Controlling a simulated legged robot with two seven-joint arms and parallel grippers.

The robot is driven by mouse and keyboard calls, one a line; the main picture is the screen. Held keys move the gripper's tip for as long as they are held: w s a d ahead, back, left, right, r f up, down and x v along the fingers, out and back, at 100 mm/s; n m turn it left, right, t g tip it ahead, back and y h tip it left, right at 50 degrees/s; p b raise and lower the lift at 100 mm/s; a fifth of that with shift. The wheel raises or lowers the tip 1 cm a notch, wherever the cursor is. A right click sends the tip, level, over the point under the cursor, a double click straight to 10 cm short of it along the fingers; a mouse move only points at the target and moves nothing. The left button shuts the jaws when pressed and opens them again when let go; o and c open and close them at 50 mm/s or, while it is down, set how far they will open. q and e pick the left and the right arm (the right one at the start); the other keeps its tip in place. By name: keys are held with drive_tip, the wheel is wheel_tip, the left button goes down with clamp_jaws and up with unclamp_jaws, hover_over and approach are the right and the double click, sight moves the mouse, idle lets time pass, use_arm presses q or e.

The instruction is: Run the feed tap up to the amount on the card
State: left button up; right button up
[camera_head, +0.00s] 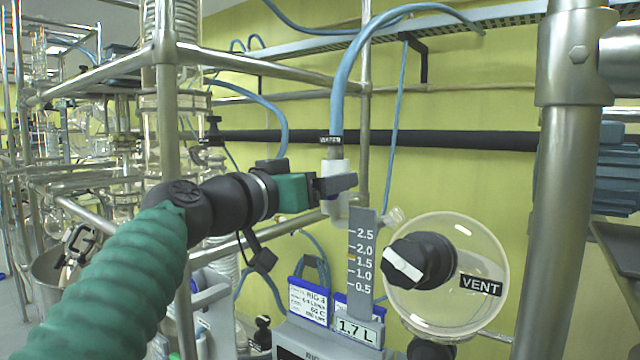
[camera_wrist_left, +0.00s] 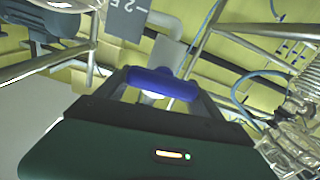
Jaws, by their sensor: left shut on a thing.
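My left gripper (camera_head: 336,184) comes in from the left and is shut at the white feed tap (camera_head: 335,205), below a blue hose (camera_head: 340,95) with a small black label. In the left wrist view, my gripper's fingers (camera_wrist_left: 160,88) are on either side of the tap's blue handle (camera_wrist_left: 165,82), which the head view hides. The card (camera_head: 358,330) reads 1.7 L. No liquid level is clear to me. My right gripper is out of view.
A round glass vessel (camera_head: 478,235) has a black knob (camera_head: 437,262) with a white pointer and a VENT label (camera_head: 480,285). A thick metal post (camera_head: 560,200) stands at right; steel rails and glassware fill the left.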

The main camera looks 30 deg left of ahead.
use_arm(q)
drive_tip(key=shift+w+f, duration=0.2)
drive_tip(key=shift+f, duration=0.1)
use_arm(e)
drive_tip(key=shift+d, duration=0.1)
use_arm(q)
drive_tip(key=shift+f+b, duration=0.15)
drive_tip(key=shift+b, duration=0.2)
drive_tip(key=shift+d+f+m+b, duration=0.15)
drive_tip(key=shift+m+b, duration=0.45)
drive_tip(key=shift+b, duration=0.6)
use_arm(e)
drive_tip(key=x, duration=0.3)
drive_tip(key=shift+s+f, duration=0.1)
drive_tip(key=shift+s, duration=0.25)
use_arm(q)
drive_tip(key=shift+w, duration=0.1)
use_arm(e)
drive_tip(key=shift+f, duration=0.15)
use_arm(q)
drive_tip(key=shift+r, duration=0.25)
